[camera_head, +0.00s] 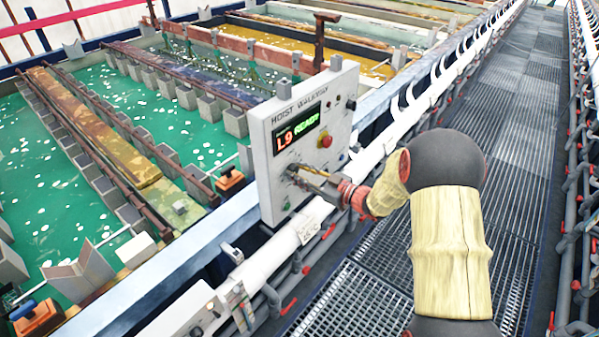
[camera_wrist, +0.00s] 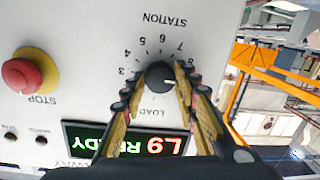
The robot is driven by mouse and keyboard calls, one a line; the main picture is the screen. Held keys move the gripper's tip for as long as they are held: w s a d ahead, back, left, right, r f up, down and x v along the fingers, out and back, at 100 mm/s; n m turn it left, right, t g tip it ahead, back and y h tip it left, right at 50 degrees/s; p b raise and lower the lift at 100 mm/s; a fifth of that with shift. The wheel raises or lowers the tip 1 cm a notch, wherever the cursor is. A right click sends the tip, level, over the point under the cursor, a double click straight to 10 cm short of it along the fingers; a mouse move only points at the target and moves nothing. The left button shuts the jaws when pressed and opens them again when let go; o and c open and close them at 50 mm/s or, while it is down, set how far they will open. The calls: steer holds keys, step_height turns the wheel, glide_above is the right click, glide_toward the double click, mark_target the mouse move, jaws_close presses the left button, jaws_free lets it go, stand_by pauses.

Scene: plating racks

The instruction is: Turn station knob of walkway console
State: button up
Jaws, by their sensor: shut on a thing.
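The walkway console (camera_head: 268,150) is a pale grey box with "HOIST WALKWAY" lettering and a display (camera_head: 298,132) reading "L9 READY". The station knob (camera_wrist: 160,76) is round and black with a white pointer mark, inside a ring of numbers, in the wrist view. In that view the word STATION shows upside down. My gripper (camera_wrist: 158,88) has one finger on each side of the knob and is shut on it. In the head view my gripper (camera_head: 297,172) reaches the lower console face, and its fingers mostly hide the knob.
A red stop button on a yellow base (camera_head: 325,140) sits right of the display; it also shows in the wrist view (camera_wrist: 24,76). Green liquid tanks (camera_head: 95,215) lie left of the console. A grated walkway (camera_head: 525,90) runs along the right. A white pipe (camera_head: 300,232) passes below the console.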

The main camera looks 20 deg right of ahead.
steer(key=shift+f, duration=0.1)
steer(key=o, duration=1.1)
steer(key=shift+o, duration=0.3)
steer(key=v, duration=1.2)
